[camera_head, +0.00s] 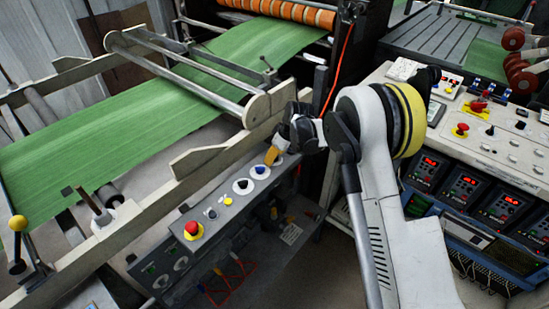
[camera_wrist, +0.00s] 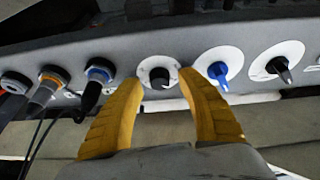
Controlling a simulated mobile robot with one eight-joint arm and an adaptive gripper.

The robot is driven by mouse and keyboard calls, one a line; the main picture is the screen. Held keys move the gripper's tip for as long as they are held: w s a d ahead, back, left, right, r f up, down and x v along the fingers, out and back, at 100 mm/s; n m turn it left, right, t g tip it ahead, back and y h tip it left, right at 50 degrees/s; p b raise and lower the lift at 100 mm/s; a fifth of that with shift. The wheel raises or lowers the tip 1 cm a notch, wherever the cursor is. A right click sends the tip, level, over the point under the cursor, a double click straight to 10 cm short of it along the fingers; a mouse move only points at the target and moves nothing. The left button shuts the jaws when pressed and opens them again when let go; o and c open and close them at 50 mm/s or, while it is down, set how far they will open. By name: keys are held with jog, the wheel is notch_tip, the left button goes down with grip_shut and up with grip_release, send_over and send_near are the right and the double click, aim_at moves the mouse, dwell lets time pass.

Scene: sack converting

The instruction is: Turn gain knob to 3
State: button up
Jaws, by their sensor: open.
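A black knob (camera_wrist: 159,77) on a round white dial plate sits between my fingertips in the wrist view. The labels are too small to read, so I cannot tell whether it is the gain knob or what it points at. My gripper (camera_wrist: 161,82) is open, its yellow fingers either side of this knob; contact is not clear. In the head view my gripper (camera_head: 273,155) is at the right end of the control panel and largely hides that knob. Next to it are a blue knob (camera_wrist: 218,72) and another black knob (camera_wrist: 280,70), each on a white dial.
Cable connectors (camera_wrist: 45,88) and a blue-ringed connector (camera_wrist: 98,78) sit left of the knob in the wrist view. In the head view a red mushroom button (camera_head: 192,228) is on the same panel. Green sacking (camera_head: 110,145) runs behind a frame rail. Another console (camera_head: 490,150) stands right.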

jog(key=shift+c, duration=0.4)
grip_shut()
jog(key=shift+m, duration=0.3)
jog(key=m+h, duration=0.1)
jog(key=m, duration=0.1)
jog(key=m+t+h, duration=0.1)
jog(key=m, duration=0.2)
jog(key=shift+a+m+b, duration=0.1)
jog(key=shift+m+b, duration=0.2)
jog(key=shift+b, duration=0.1)
jog(key=m+h, duration=0.1)
jog(key=m, duration=0.1)
jog(key=m+h, duration=0.1)
jog(key=m, duration=0.2)
jog(key=shift+t, duration=0.3)
jog(key=shift+m, duration=0.4)
